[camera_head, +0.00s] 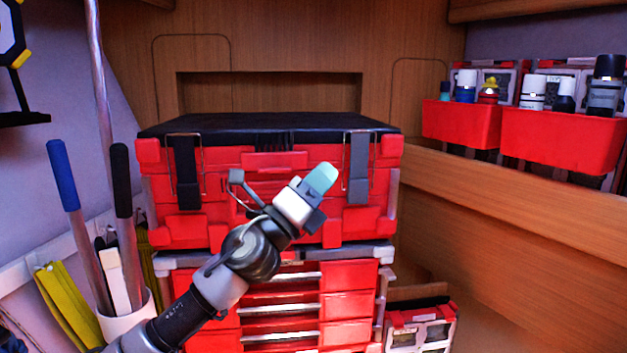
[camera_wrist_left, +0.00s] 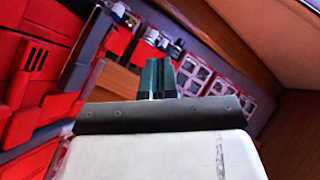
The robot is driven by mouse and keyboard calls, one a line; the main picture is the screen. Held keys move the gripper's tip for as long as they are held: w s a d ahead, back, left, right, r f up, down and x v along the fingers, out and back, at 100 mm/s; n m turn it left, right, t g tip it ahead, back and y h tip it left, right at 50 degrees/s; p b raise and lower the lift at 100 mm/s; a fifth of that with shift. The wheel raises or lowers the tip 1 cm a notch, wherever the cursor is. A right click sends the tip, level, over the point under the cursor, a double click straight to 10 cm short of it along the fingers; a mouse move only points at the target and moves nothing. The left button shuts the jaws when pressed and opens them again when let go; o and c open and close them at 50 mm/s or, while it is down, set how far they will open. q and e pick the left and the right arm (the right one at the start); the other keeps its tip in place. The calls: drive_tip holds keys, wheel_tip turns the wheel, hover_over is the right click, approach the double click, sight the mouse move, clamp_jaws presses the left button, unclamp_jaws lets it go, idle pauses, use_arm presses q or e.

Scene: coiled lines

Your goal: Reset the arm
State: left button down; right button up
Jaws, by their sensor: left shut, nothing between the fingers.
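My left arm comes in from the lower left in the head view and reaches up in front of a red toolbox. My left gripper (camera_head: 321,178) is shut and empty, its pale teal fingertips pointing up and right. In the left wrist view the dark fingers (camera_wrist_left: 157,78) of the gripper stand side by side with nothing between them. My right gripper does not show in either view.
The red toolbox (camera_head: 270,160) with a black lid stands on a red drawer unit (camera_head: 345,305). Red wall bins (camera_head: 560,140) hold several bottles at the right. A white holder (camera_head: 128,322) with long-handled tools stands at the left. A small red case (camera_head: 420,325) sits lower right.

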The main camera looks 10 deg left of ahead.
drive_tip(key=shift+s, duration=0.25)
